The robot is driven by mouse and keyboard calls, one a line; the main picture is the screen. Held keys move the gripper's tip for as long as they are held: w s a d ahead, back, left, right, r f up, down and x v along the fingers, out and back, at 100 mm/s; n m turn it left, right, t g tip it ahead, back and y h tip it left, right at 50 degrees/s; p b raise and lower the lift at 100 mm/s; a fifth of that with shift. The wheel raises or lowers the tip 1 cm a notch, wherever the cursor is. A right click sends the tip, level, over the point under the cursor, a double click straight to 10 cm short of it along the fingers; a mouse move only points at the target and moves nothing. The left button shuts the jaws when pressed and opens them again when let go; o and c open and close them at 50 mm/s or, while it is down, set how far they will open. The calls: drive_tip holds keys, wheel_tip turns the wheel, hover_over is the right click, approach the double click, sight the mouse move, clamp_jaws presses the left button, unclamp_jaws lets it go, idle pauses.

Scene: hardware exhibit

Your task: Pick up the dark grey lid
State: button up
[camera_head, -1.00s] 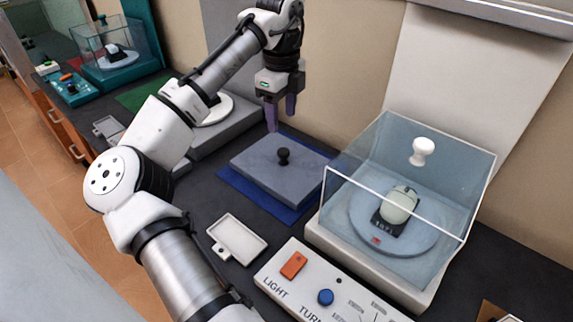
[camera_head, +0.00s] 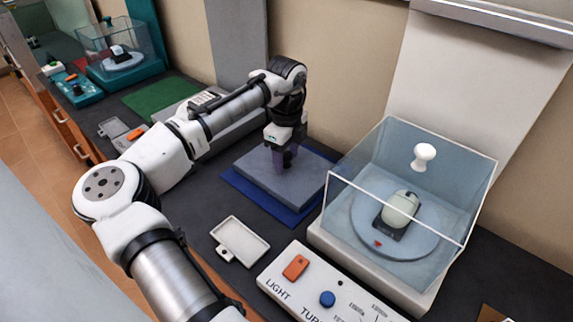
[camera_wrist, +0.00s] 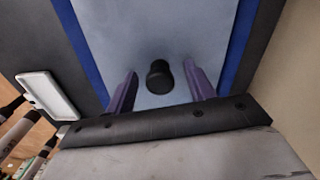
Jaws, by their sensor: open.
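The dark grey lid (camera_head: 310,176) is a flat square slab lying on a blue mat (camera_head: 245,190) on the dark counter. It also shows in the wrist view (camera_wrist: 110,40), with its black knob (camera_wrist: 160,76) between the fingers. My gripper (camera_head: 285,165) points down over the middle of the lid. In the wrist view my gripper (camera_wrist: 162,84) is open, with one purple finger on each side of the knob and a gap on both sides. In the head view the knob is hidden behind the gripper.
A clear case (camera_head: 350,155) with a white knob covers a turntable to the right. A control panel (camera_head: 300,285) with an orange switch and blue button is in front. A small white tray (camera_head: 240,241) lies left of it. The wall is behind.

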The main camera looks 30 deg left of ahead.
sight(286, 154)
drive_tip(key=c, duration=1.2)
drive_tip(key=shift+o, duration=0.2)
drive_tip(key=shift+r, duration=0.2)
wheel_tip(286, 154, up, 20)
drive_tip(key=shift+f, duration=0.15)
